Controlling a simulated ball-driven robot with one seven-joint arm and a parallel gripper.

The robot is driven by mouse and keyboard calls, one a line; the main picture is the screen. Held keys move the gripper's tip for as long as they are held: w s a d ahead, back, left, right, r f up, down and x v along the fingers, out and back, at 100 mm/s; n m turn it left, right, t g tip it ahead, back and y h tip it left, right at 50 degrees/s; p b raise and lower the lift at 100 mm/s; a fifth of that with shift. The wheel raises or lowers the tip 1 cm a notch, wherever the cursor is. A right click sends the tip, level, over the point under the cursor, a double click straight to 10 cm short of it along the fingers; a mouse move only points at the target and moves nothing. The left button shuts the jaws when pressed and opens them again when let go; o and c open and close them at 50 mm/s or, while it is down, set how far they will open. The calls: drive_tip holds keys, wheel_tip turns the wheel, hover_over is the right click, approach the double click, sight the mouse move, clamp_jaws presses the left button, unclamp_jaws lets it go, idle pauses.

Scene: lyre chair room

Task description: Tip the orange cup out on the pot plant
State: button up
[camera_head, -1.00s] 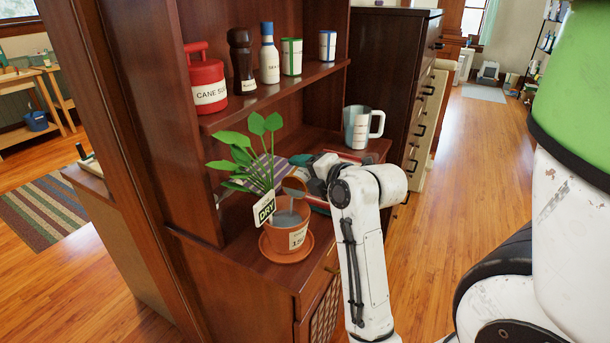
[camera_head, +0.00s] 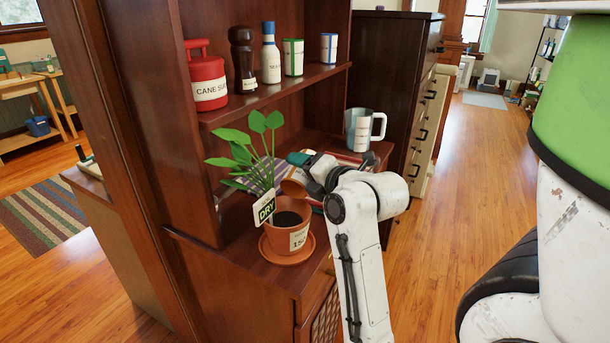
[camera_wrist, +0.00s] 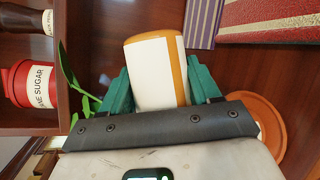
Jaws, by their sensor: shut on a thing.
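The orange cup (camera_head: 295,184) is in my gripper (camera_head: 306,172), to the right of the pot plant's stems and above the cabinet top. In the wrist view the cup (camera_wrist: 158,72), orange with a white label, is between my gripper's green fingers (camera_wrist: 160,88). The cup looks tilted; its inside is hidden. The pot plant has green leaves (camera_head: 240,150) and a terracotta pot (camera_head: 286,232) with dark soil. A sign (camera_head: 264,209) reading DRY stands in the pot. The pot sits on a terracotta saucer (camera_head: 306,248), part of which shows in the wrist view (camera_wrist: 270,122).
A metal jug (camera_head: 358,130) stands at the back right of the cabinet top. Books (camera_head: 345,158) lie behind my gripper. The shelf above (camera_head: 270,100) holds a red cane sugar canister (camera_head: 208,82) and several containers. Open wooden floor (camera_head: 480,150) lies to the right.

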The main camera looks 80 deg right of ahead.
drive_tip(key=shift+r, duration=0.1)
drive_tip(key=shift+a+n, duration=0.15)
drive_tip(key=shift+n, duration=0.15)
drive_tip(key=shift+a+h+b, duration=0.1)
drive_tip(key=shift+h+b, duration=0.2)
drive_tip(key=shift+b, duration=0.2)
drive_tip(key=shift+w+a+r+n+t, duration=0.15)
drive_tip(key=shift+r+n+t, duration=0.15)
drive_tip(key=shift+n, duration=0.2)
drive_tip(key=shift+f+b, duration=0.1)
drive_tip(key=shift+b, duration=0.35)
drive_tip(key=shift+a+n+h+b, duration=0.25)
drive_tip(key=shift+n+h+b, duration=0.15)
drive_tip(key=shift+h, duration=0.1)
drive_tip(key=shift+a+r, duration=0.1)
drive_tip(key=shift+r, duration=0.2)
drive_tip(key=shift+a+n+t, duration=0.1)
drive_tip(key=shift+n+t, duration=0.2)
drive_tip(key=shift+a+r+n+h, duration=0.15)
drive_tip(key=shift+a+n+h, duration=0.15)
drive_tip(key=shift+n, duration=0.2)
